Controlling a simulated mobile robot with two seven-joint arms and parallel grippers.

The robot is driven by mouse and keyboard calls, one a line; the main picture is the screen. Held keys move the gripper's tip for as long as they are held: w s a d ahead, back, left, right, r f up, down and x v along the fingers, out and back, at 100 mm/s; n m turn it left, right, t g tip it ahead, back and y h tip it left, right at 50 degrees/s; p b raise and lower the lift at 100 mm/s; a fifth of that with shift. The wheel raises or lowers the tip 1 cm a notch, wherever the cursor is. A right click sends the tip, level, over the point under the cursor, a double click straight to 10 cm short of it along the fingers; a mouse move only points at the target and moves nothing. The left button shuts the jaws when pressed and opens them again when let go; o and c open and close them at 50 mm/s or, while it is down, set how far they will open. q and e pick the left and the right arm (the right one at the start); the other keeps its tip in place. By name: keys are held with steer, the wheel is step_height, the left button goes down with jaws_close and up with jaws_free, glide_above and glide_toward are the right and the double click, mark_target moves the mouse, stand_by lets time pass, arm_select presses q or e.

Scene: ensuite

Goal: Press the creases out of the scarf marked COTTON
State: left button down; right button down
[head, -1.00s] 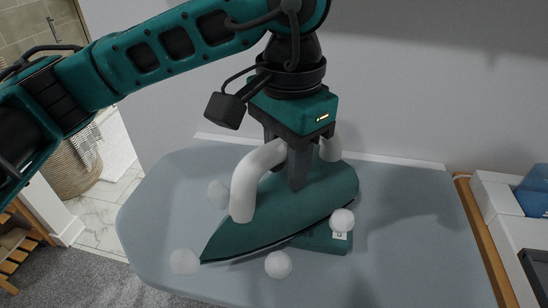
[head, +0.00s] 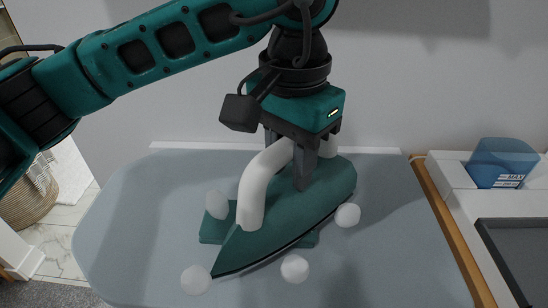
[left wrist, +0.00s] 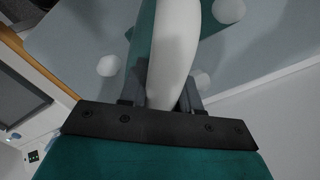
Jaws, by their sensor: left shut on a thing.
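My left gripper (head: 295,168) is shut on the white handle (head: 258,185) of a teal iron (head: 290,218). The iron's nose points to the lower left. It also shows in the left wrist view, with the handle (left wrist: 172,50) between the fingers of the left gripper (left wrist: 160,95). A folded dark green scarf (head: 212,231) lies under the iron, with parts showing left of it and below its right edge. Most of the scarf is hidden, and no marking on it can be read now. My right gripper is out of view.
The grey-blue ironing board (head: 130,235) has bare room left and right. Several white puffs, like steam, surround the iron. At right stands a white unit with a blue tank (head: 500,163) marked MAX, beyond a wooden edge (head: 450,225). A wicker basket (head: 28,200) stands at left.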

arm_select(q)
steer(key=shift+d, duration=0.25)
steer(key=shift+a, duration=0.1)
steer(key=shift+a+b, duration=0.25)
steer(key=shift+b, duration=0.1)
steer(key=shift+w+a+r+b, duration=0.1)
steer(key=shift+a+b, duration=0.15)
steer(key=shift+a, duration=0.65)
steer(key=shift+w+a+r+b, duration=0.1)
steer(key=shift+a+b, duration=0.15)
steer(key=shift+a, duration=0.6)
steer(key=a+b, duration=0.3)
steer(key=a, duration=0.5)
steer(key=shift+f, duration=0.35)
steer(key=shift+r, duration=0.1)
